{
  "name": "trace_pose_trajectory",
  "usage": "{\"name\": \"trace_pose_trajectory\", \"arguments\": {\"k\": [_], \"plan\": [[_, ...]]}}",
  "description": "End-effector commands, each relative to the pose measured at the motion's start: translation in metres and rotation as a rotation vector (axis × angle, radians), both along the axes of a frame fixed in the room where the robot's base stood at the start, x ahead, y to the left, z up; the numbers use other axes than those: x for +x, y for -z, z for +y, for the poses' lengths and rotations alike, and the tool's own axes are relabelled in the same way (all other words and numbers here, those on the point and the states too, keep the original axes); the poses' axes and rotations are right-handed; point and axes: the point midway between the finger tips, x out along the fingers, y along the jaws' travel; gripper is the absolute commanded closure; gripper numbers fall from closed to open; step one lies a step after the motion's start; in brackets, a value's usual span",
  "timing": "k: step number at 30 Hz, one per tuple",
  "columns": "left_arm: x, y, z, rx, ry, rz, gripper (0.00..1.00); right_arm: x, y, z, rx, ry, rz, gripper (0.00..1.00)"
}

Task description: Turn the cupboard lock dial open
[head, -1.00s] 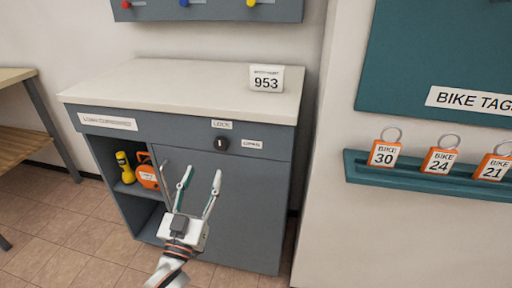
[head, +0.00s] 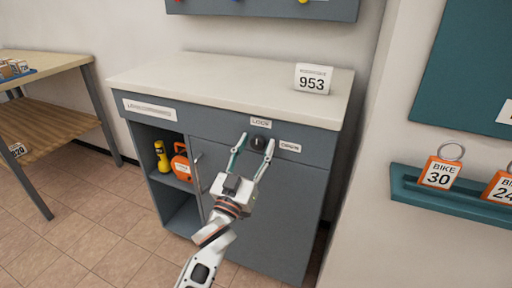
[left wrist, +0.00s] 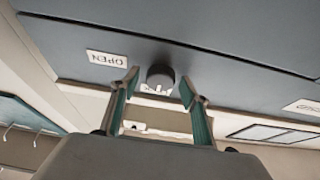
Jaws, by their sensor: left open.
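The black lock dial (head: 258,143) is on the grey front of the cupboard (head: 262,222), below the LOCK label (head: 261,122) and left of the OPEN label (head: 290,146). My left gripper (head: 254,147) is open, with one fingertip on each side of the dial in the head view. In the left wrist view the dial (left wrist: 160,76) shows between and just beyond the two fingertips (left wrist: 158,90), and the OPEN label (left wrist: 106,59) is to its left. I see no clear contact. The dial's pointer direction cannot be told. My right gripper is not in view.
A card reading 953 (head: 312,79) stands on the white cupboard top (head: 225,76). A yellow torch (head: 162,157) and an orange item (head: 181,163) sit in the open left shelf. A teal rack (head: 405,185) with bike tags is at right, a wooden table (head: 50,66) at left.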

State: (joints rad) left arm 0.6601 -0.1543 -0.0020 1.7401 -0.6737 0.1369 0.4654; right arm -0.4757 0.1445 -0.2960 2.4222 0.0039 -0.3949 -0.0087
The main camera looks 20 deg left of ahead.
Motion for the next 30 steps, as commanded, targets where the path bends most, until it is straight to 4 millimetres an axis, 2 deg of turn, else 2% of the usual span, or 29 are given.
{"name": "trace_pose_trajectory", "arguments": {"k": [5,9,20,26,30], "plan": [[0.000,0.000,0.000,0.000,0.000,0.000,0.54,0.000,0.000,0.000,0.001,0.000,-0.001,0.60],[0.000,0.000,0.000,0.000,0.000,0.000,0.91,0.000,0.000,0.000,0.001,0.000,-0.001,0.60],[0.000,-0.002,0.000,0.026,0.001,-0.003,0.92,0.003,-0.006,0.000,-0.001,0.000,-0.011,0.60],[0.000,-0.006,0.000,0.121,0.001,-0.009,0.92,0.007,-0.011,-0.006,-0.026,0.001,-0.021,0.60],[0.000,-0.008,0.001,0.232,-0.001,-0.015,0.92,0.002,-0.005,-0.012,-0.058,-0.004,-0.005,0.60]]}}
